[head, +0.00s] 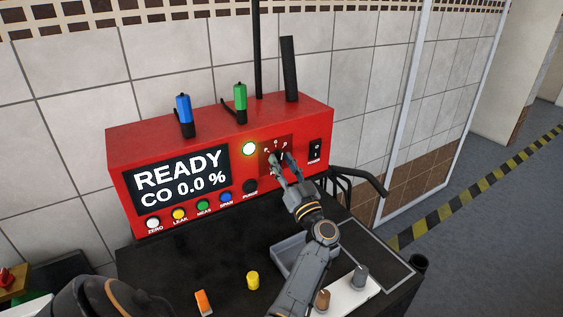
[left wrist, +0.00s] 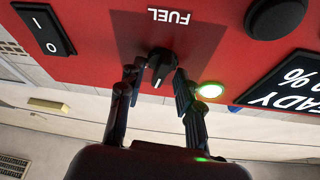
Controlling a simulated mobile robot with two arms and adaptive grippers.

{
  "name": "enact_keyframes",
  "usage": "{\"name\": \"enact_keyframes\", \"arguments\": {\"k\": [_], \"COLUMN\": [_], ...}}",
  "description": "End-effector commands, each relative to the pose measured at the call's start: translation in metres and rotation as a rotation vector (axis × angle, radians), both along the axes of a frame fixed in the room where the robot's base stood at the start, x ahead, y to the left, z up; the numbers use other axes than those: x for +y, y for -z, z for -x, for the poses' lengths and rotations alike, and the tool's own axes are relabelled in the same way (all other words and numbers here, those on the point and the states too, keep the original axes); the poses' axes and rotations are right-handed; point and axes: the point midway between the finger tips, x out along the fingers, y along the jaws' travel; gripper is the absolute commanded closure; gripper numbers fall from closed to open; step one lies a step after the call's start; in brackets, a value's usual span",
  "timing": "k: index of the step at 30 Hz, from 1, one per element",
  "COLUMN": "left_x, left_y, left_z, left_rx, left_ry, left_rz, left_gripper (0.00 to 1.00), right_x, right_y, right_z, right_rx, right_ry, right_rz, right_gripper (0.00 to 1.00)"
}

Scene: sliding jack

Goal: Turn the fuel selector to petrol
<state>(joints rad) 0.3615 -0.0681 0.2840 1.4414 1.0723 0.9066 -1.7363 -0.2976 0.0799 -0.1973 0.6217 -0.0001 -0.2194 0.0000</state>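The fuel selector is a black knob (left wrist: 161,62) on a dark red plate of the red analyser (head: 120,155). The left wrist view is upside down and shows the FUEL label by the knob. The knob's white mark points away from that label. In the head view, small markings show above the knob, too small to read surely. My left gripper (head: 280,160) is at the plate and partly hides the knob. In the left wrist view its fingers (left wrist: 158,82) are apart, one on each side of the knob; firm contact cannot be told. My right gripper is not in view.
A lit green lamp (head: 249,149) and a black power switch (head: 315,151) flank the plate. The screen (head: 180,179) reads READY, CO 0.0 %. A grey tray (head: 287,252), a yellow cylinder (head: 252,281) and an orange item (head: 203,302) are on the dark bench top.

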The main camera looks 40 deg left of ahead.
Motion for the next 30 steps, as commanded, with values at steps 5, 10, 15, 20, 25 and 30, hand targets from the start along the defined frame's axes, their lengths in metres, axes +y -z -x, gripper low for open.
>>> {"name": "enact_keyframes", "arguments": {"k": [5,10,15,20,25,30], "left_x": [0.000,0.000,0.000,0.000,0.000,-0.001], "left_y": [0.000,0.000,0.000,0.001,0.003,0.004], "left_z": [0.000,0.000,0.000,0.000,-0.001,-0.002], "left_rx": [-0.001,-0.001,-0.002,-0.024,-0.093,-0.212], "left_ry": [0.000,0.000,0.000,0.000,0.000,0.000], "left_rz": [0.000,0.000,0.001,0.009,0.029,0.065], "left_gripper": [0.75,1.00,1.00,1.00,1.00,1.00], "right_x": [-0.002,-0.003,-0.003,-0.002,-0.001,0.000], "right_y": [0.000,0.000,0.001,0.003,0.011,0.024], "right_z": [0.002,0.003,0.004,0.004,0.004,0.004], "right_rx": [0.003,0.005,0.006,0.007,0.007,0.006], "right_ry": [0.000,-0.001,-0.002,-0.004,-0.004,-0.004], "right_rz": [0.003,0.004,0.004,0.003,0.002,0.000], "right_gripper": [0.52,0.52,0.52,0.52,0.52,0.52]}}
